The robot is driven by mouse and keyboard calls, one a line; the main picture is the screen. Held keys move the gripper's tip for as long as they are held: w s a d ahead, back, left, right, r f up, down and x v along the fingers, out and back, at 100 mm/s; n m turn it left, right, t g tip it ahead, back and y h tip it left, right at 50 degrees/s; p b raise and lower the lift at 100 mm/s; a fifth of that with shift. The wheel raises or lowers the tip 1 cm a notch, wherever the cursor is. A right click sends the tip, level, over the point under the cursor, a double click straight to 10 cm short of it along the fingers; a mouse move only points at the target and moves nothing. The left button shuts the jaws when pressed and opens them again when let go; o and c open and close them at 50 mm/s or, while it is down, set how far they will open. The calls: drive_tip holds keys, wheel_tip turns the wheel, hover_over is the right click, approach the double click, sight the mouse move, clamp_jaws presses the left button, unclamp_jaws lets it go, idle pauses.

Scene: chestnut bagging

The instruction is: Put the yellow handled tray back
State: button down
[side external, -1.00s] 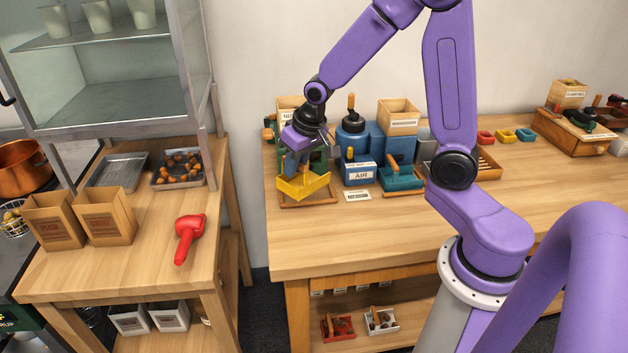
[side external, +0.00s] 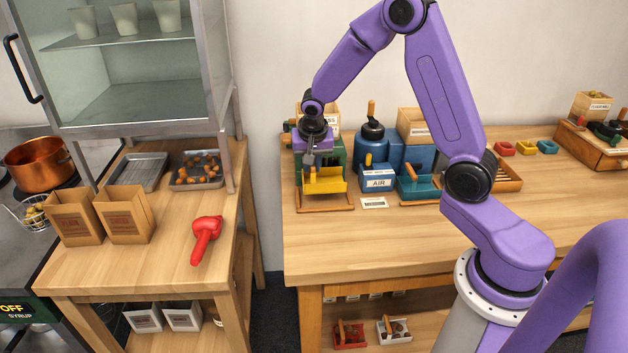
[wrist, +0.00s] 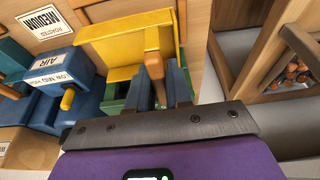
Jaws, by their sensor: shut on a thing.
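The yellow tray (side external: 326,183) is at the left end of the long wooden table, in front of a green block (side external: 334,152) and over a thin wooden frame (side external: 326,209). My gripper (side external: 309,162) is above it, pointing down, with its fingers shut on the tray's orange-brown handle. In the wrist view the yellow tray (wrist: 112,52) has its handle (wrist: 154,65) between the fingers (wrist: 160,90). Whether the tray rests on the frame or hangs just above it I cannot tell.
A blue box marked AIR (side external: 378,178) stands close to the right of the tray, with a teal tray (side external: 418,187) beyond it. The table front is clear. A red scoop-like tool (side external: 206,238) lies on the left table.

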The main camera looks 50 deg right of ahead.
sight(324, 173)
drive_tip(key=shift+f, duration=2.1)
drive_tip(key=shift+f, duration=0.1)
drive_tip(key=c, duration=1)
unclamp_jaws()
drive_tip(key=shift+c, duration=0.2)
